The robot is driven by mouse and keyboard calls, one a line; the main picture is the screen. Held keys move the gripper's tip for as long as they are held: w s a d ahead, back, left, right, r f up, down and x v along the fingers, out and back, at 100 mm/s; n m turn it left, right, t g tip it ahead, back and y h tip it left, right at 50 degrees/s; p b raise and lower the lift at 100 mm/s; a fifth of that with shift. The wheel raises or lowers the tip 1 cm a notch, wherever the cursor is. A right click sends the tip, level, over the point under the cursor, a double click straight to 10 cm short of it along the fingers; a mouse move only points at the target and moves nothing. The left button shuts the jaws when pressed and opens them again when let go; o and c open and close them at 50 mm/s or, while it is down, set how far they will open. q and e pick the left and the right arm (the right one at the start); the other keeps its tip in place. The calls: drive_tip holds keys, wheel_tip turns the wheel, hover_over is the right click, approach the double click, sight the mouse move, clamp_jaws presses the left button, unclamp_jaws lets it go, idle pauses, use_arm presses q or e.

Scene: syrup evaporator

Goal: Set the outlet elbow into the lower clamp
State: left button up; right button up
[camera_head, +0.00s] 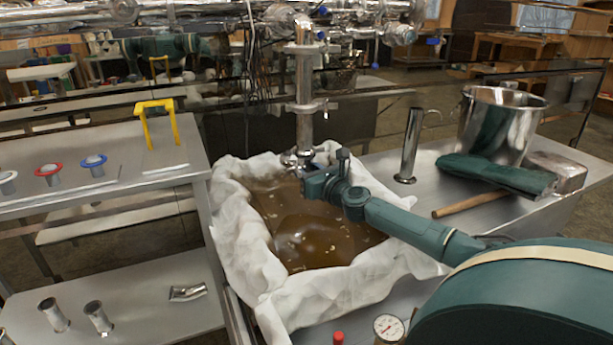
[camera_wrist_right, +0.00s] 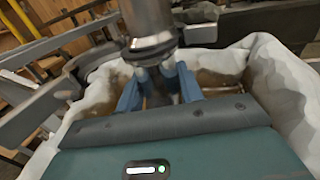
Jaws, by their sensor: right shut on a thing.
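A shiny vertical pipe (camera_head: 304,75) hangs over the cloth-lined tub, with an upper clamp collar (camera_head: 305,106) and a lower clamp (camera_head: 297,157) at its bottom end. My right gripper (camera_head: 305,175) is right below and beside this lower end. In the right wrist view the blue fingers (camera_wrist_right: 160,84) are shut on a greyish metal piece (camera_wrist_right: 156,92) just under the pipe's flange (camera_wrist_right: 150,46). This piece seems to be the outlet elbow; it is mostly hidden, and I cannot tell whether it touches or sits in the clamp. My left gripper is not in view.
Brown liquid (camera_head: 310,235) fills the tub lined with white cloth (camera_head: 235,235). A steel pot (camera_head: 500,125), an upright metal cylinder (camera_head: 410,145) and a green cloth (camera_head: 495,175) stand at right.

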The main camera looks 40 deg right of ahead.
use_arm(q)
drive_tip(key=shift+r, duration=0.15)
use_arm(e)
drive_tip(key=shift+w+d+r, duration=0.1)
drive_tip(key=shift+w+d, duration=0.1)
drive_tip(key=shift+w, duration=0.2)
idle(0.4)
drive_tip(key=o, duration=1.4)
drive_tip(key=s, duration=0.3)
drive_tip(key=shift+a+p, duration=0.15)
drive_tip(key=shift+p, duration=0.25)
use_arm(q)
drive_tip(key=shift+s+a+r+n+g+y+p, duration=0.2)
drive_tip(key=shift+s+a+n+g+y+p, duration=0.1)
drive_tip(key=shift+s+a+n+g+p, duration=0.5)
use_arm(e)
drive_tip(key=s, duration=0.6)
drive_tip(key=s+a, duration=0.1)
drive_tip(key=s, duration=0.3)
drive_tip(key=shift+s+a, duration=0.1)
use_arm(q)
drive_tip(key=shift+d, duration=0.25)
